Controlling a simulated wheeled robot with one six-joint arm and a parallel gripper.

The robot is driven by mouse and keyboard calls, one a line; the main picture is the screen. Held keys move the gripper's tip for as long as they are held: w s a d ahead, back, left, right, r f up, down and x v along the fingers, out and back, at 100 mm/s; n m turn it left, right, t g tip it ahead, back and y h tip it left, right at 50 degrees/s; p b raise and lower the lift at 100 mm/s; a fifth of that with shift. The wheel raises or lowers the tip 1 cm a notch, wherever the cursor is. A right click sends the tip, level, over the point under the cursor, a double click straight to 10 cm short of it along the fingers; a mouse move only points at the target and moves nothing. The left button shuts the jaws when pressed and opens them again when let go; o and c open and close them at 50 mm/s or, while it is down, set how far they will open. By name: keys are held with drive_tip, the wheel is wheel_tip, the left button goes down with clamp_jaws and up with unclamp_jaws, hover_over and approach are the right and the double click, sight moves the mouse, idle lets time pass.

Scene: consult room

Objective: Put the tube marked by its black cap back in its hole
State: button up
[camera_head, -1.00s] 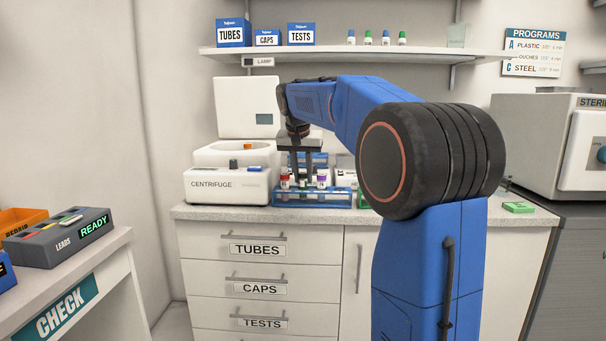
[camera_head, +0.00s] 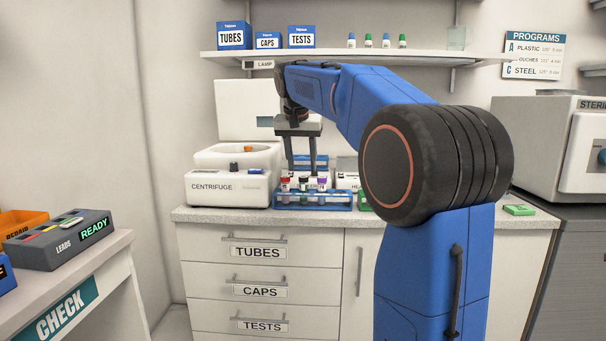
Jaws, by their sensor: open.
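The black-capped tube (camera_head: 303,184) stands upright in the blue rack (camera_head: 312,206) on the counter, between a red-capped tube (camera_head: 285,184) and a purple-capped tube (camera_head: 322,184). How deep it sits in its hole is too small to tell. My gripper (camera_head: 301,170) points down, open and empty, with its fingertips above the black cap and apart from it.
A white centrifuge (camera_head: 227,187) stands left of the rack. Another blue rack (camera_head: 310,161) is behind. A shelf (camera_head: 360,55) with boxes and small bottles hangs above. The counter front edge is clear.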

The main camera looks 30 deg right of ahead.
drive_tip(key=v, duration=1.1)
drive_tip(key=shift+s+r, duration=0.15)
drive_tip(key=shift+r, duration=0.1)
drive_tip(key=shift+a, duration=0.1)
drive_tip(key=s+a+f+n+y, duration=0.1)
drive_tip(key=s+a+f+n, duration=0.2)
drive_tip(key=s+f, duration=0.8)
drive_tip(key=s+a+f+n+t+y, duration=0.1)
drive_tip(key=s+a+f, duration=0.5)
drive_tip(key=s+f, duration=0.6)
drive_tip(key=s+a+f+n+y, duration=0.1)
drive_tip(key=s+a+f+n, duration=0.3)
drive_tip(key=s+f, duration=0.7)
wheel_tip(320, 180, down, 6)
drive_tip(key=shift+s+a+f+n+t, duration=0.1)
drive_tip(key=shift+s+a+n+t, duration=0.2)
drive_tip(key=shift+s+a, duration=0.15)
